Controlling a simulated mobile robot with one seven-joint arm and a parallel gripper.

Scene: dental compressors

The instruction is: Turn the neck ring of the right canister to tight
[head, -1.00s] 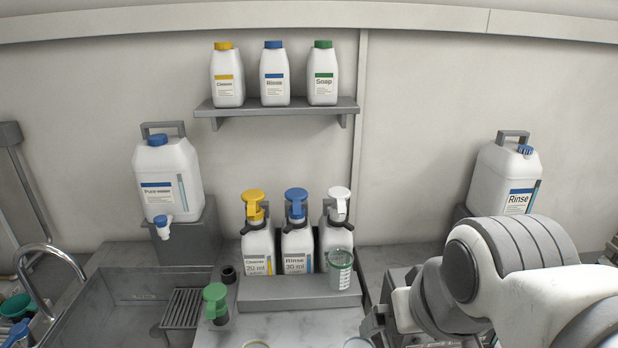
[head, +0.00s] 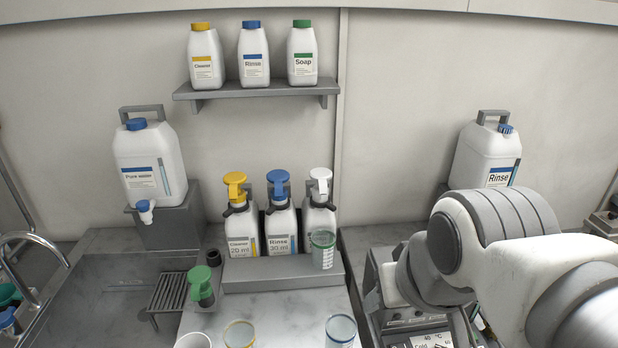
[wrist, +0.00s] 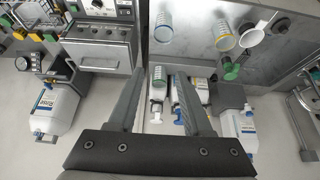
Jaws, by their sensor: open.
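The right canister (head: 485,158) is white, labelled Rinse, with a grey handle and a ridged blue cap (head: 506,129) at its neck. It stands upright by the back wall; my arm hides its lower part in the head view. In the wrist view the Rinse canister (wrist: 55,112) lies at the left, well outside the fingers. My gripper (wrist: 162,72) is open and empty, apart from the canister. Its fingers are not clearly visible in the head view. How tight the neck ring is cannot be told.
A Pure water canister (head: 150,160) stands at the left. Pump bottles (head: 280,228) and a measuring cup (head: 322,250) stand on a grey step in the middle. A shelf (head: 260,90) holds three bottles. A control unit (head: 415,318) is below my arm. Cups stand at the front.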

